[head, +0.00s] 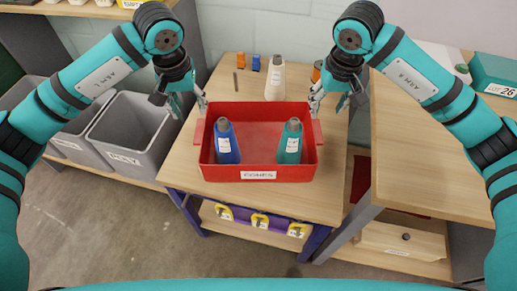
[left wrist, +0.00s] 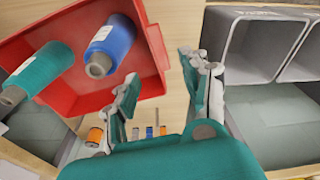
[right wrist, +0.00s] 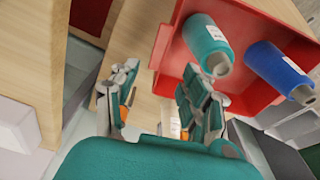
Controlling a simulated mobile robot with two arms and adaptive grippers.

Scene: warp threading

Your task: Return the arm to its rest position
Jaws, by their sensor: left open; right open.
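My left gripper (head: 187,104) is open and empty, just outside the left end of the red tray (head: 258,112). My right gripper (head: 329,102) is open and empty by the tray's right end. I cannot tell if either touches the handles. The tray sits on the wooden table and holds a blue cone (head: 226,142) on the left and a teal cone (head: 289,142) on the right, both upright. In the left wrist view the blue cone (left wrist: 111,44) lies left of the fingers (left wrist: 160,85). In the right wrist view the teal cone (right wrist: 207,42) shows beyond the fingers (right wrist: 157,100).
A cream cone (head: 274,80) stands behind the tray with small blue and orange spools (head: 256,62). Grey bins (head: 127,132) stand at the left. A wooden cabinet top (head: 435,150) is at the right.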

